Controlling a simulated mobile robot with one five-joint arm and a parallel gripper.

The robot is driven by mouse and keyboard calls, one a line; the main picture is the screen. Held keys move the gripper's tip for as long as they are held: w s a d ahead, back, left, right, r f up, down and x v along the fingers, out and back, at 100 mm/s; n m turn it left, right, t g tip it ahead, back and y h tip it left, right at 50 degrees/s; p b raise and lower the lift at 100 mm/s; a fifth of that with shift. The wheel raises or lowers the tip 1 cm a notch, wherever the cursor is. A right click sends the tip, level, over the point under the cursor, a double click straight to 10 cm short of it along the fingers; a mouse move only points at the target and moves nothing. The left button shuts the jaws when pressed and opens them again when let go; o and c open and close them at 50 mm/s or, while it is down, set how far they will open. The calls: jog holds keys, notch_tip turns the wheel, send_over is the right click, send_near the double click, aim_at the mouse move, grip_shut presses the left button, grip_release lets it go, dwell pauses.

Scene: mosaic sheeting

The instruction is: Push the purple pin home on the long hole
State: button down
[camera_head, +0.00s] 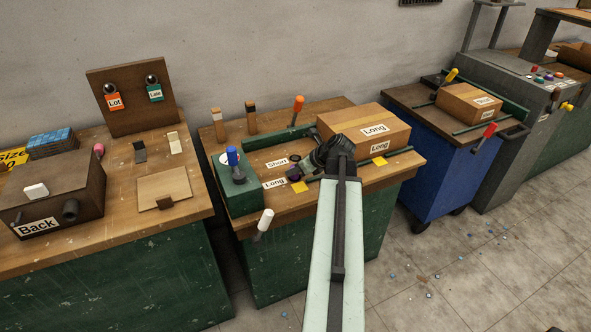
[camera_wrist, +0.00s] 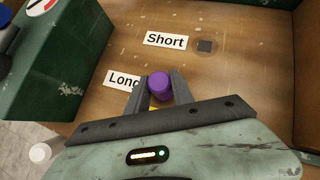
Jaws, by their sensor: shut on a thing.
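The purple pin (camera_wrist: 160,85) is between the two fingers of my gripper (camera_wrist: 159,90) in the wrist view, and the fingers are shut on it. In the head view my gripper (camera_head: 296,179) is low over the middle bench, by the "Long" label (camera_head: 273,183), and only a little purple shows. In the wrist view the "Long" label (camera_wrist: 124,80) lies just left of the fingers, partly covered. The long hole is hidden under the pin and gripper, so I cannot tell whether the pin is in it.
A green box (camera_head: 236,190) with a blue-topped knob stands left of my gripper. A cardboard box (camera_head: 364,130) marked "Long" sits to the right on the bench. Yellow patches and a rail lie near the gripper. A white-handled lever (camera_head: 265,221) sticks out in front.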

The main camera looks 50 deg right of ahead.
jog(key=c, duration=1)
grip_release()
jog(key=shift+c, duration=0.2)
jog(key=p+v, duration=0.5)
jog(key=v, duration=0.2)
jog(key=shift+s+r+p, duration=0.1)
jog(key=shift+r+p, duration=0.25)
jog(key=shift+s, duration=0.2)
